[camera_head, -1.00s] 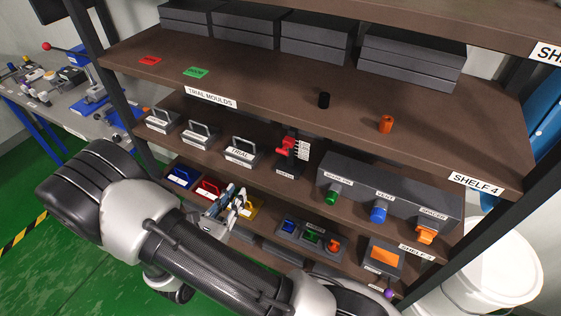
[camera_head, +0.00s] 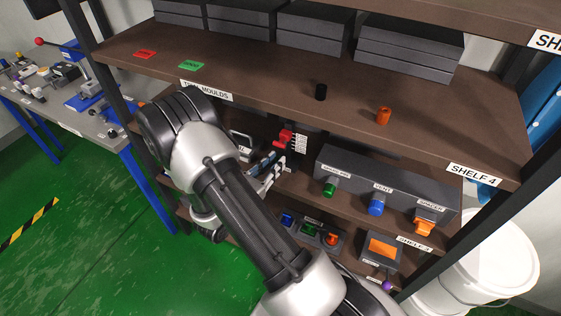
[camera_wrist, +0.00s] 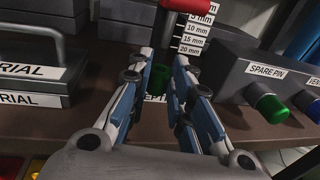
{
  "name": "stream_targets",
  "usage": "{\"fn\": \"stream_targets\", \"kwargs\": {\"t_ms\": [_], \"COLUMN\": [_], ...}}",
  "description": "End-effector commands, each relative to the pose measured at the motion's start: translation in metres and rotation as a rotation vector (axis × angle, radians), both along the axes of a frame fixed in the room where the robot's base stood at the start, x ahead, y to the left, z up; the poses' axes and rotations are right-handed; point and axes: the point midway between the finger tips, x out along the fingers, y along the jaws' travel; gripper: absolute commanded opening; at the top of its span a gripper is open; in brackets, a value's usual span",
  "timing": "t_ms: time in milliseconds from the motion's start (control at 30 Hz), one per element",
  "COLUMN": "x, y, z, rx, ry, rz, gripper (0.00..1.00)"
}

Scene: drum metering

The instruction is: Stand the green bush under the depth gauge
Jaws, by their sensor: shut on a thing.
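The depth gauge shows a red head (camera_head: 285,138) and a white millimetre scale (camera_head: 300,145) on the middle shelf in the head view. In the wrist view its red part (camera_wrist: 188,5) and scale (camera_wrist: 195,32) rise just beyond my fingertips. My gripper (camera_wrist: 165,72) is shut on the green bush (camera_wrist: 158,82), which shows as green between the fingers and is partly hidden by them. In the head view my gripper (camera_head: 274,165) is just in front of the gauge, and the bush cannot be made out there. Whether the bush touches the shelf cannot be told.
A grey block with green, blue and orange knobs (camera_head: 376,186) stands right of the gauge. Grey trial moulds (camera_wrist: 40,70) stand to its left. A black piece (camera_head: 320,92) and an orange piece (camera_head: 383,115) stand on the shelf above.

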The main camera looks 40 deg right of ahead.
Motion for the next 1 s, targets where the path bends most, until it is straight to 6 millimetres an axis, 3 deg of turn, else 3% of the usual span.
{"fn": "stream_targets", "kwargs": {"t_ms": [200, 333, 767, 800, 1000], "x": [0.007, 0.008, 0.008, 0.008, 0.008], "y": [-0.037, -0.035, -0.034, -0.034, -0.034], "z": [0.0, -0.015, -0.02, -0.019, -0.019], "rx": [0.0, 0.0, -0.001, 0.0, 0.0], "ry": [-0.003, 0.001, 0.0, 0.0, 0.0], "rz": [-0.006, 0.001, 0.0, 0.0, 0.0], "gripper": [0.0, 0.0, 0.0, 0.22, 0.35]}}
